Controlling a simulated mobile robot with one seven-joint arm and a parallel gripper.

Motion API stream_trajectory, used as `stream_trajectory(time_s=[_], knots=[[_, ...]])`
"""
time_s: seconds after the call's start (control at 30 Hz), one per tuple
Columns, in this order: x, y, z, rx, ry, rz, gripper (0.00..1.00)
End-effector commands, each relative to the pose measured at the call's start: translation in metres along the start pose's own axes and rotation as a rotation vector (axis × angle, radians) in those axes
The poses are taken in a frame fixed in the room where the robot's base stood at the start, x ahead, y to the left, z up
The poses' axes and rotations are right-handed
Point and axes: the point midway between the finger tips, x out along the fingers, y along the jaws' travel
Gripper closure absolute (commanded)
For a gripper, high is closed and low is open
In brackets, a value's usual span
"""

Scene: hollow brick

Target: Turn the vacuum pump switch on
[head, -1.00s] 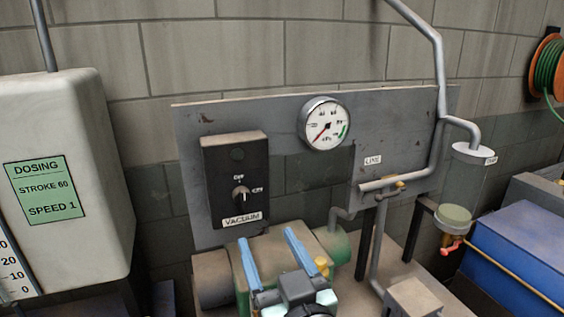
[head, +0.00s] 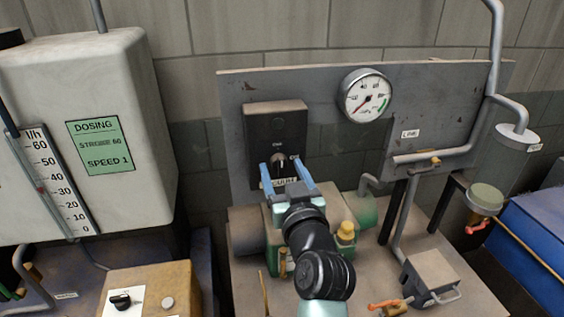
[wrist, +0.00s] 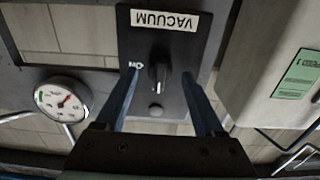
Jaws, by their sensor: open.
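The black vacuum switch box (head: 261,124) is mounted on the grey panel, with a VACUUM label (wrist: 163,20) that appears upside down in the wrist view. Its dark rotary knob (wrist: 159,78) has a white mark. The mark points away from the label, not at the ON lettering (wrist: 136,66) beside it. My gripper (head: 281,161) is open in front of the box. In the wrist view its two blue fingers stand on either side of the knob; I cannot tell whether they touch it. In the head view they partly cover the label.
A round gauge (head: 366,95) sits on the panel right of the switch, needle at its lower left. The green pump (head: 363,212) is below. A white dosing tank (head: 90,150) stands left. Grey pipes (head: 430,157) run along the panel's right side.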

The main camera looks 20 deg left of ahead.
Motion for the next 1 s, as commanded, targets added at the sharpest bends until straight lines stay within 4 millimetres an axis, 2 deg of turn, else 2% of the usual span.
stream_trajectory(time_s=[0.17, 0.43, 0.8, 0.83, 1.0], knots=[[0.0082, -0.0003, 0.0000, 0.000, -0.001, 0.000, 0.30], [0.0088, -0.0002, 0.0003, 0.000, 0.000, 0.000, 0.30], [0.0085, 0.0001, 0.0003, 0.000, 0.000, 0.001, 0.96], [0.0085, 0.0001, 0.0003, 0.000, 0.000, 0.001, 1.00], [0.0085, 0.0002, 0.0003, 0.002, 0.000, 0.001, 1.00]])
